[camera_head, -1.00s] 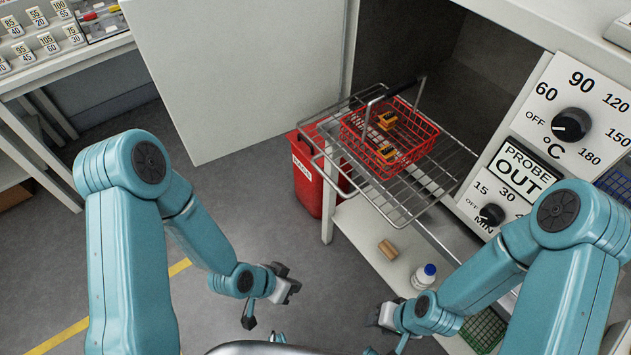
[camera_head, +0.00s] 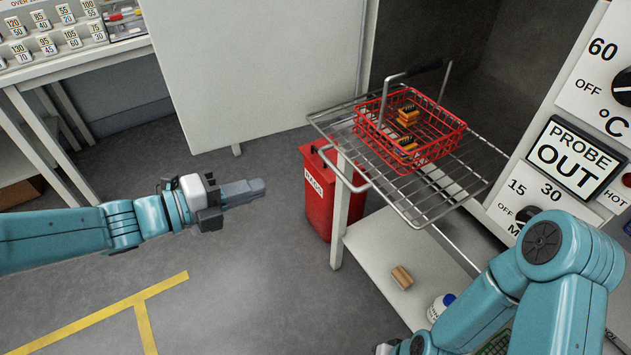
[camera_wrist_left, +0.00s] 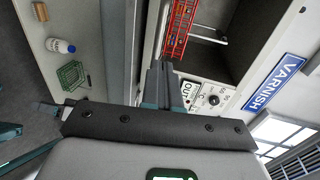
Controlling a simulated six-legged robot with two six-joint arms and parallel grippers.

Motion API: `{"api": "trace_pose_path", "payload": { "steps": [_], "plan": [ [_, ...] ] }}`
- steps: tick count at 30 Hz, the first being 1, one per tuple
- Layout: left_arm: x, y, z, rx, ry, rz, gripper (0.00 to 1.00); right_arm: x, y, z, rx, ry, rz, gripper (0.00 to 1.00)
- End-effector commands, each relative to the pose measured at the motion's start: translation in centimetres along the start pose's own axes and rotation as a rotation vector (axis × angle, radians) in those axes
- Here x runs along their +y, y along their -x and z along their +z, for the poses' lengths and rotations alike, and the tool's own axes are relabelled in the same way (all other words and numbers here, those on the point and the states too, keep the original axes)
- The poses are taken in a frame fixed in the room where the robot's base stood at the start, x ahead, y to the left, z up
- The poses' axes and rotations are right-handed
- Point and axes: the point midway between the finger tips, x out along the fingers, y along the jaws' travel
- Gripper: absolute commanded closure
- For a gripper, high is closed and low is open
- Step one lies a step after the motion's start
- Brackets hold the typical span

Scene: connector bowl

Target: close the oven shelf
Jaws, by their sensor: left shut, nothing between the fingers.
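The oven shelf (camera_head: 405,201) is a wire rack pulled out of the open oven cavity (camera_head: 478,85), in the middle right of the head view. A red wire basket (camera_head: 436,151) with a dark raised handle and orange-and-black connectors (camera_head: 407,116) sits on it. The basket also shows in the left wrist view (camera_wrist_left: 181,25). My left gripper (camera_head: 262,186) is shut and empty, to the left of the shelf and apart from it, pointing right. My right arm is at the lower right; its gripper is mostly cut off at the bottom edge, its jaws hidden.
The open oven door (camera_head: 255,75) stands at the back left of the shelf. A red bin (camera_head: 320,205) is below the shelf's left side. The control panel (camera_head: 565,165) is at right.

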Motion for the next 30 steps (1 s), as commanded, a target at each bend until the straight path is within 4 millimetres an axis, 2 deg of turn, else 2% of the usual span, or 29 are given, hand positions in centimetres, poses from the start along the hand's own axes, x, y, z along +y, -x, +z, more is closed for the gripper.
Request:
{"api": "trace_pose_path", "payload": {
  "steps": [5,12,18,24,30],
  "plan": [
    [0.0,-2.8,-0.1,0.008,0.003,0.001,1.0,0.0,0.0,0.0,0.0,0.0,0.0,0.57],
    [0.0,-8.1,-0.3,0.007,0.004,0.001,1.0,0.1,-0.2,0.0,0.0,0.0,0.0,0.57],
    [0.0,-11.7,-0.3,0.003,0.004,0.002,1.0,0.0,-0.1,0.0,0.0,0.0,0.0,0.57],
    [0.0,-13.5,-0.3,-0.001,0.005,0.001,1.0,0.0,-0.1,0.0,0.0,0.0,0.0,0.57],
    [0.0,-13.8,-0.3,-0.002,0.005,0.001,1.0,0.0,-0.1,0.0,0.0,0.0,0.0,0.57]
  ]
}}
